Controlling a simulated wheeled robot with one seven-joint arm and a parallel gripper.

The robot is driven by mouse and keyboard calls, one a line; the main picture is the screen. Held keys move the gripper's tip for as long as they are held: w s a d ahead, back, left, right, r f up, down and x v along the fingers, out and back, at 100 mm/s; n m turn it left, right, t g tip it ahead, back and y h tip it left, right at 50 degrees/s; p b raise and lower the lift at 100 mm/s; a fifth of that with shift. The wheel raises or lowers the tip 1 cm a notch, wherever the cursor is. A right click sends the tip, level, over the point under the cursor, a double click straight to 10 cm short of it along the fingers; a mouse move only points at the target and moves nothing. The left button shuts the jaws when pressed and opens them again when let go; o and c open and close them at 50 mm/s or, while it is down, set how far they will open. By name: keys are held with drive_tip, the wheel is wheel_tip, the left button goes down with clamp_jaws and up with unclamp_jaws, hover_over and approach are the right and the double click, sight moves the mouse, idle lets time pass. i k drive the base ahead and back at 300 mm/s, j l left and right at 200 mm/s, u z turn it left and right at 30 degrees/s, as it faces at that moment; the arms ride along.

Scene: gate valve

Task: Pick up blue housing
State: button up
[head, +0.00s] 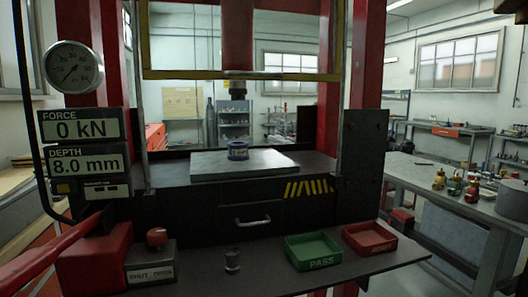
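The blue housing (238,150) is a small round blue piece with a greyish upper rim. It stands upright on the grey metal plate (275,166) of the red press, below the press ram (237,88), with a clear gap between them. My gripper is not in view, and nothing is seen touching the housing.
A yellow frame (240,75) hangs raised above the plate. The front shelf (200,275) holds a small grey cylinder (232,260), a green PASS tray (313,251), a red tray (369,238) and a red button (157,237). A red lever (50,252) slants at left.

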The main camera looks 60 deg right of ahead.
sight(239, 151)
drive_tip(key=l+z, duration=0.15)
drive_tip(key=z, duration=0.45)
drive_tip(key=j+z, duration=0.3)
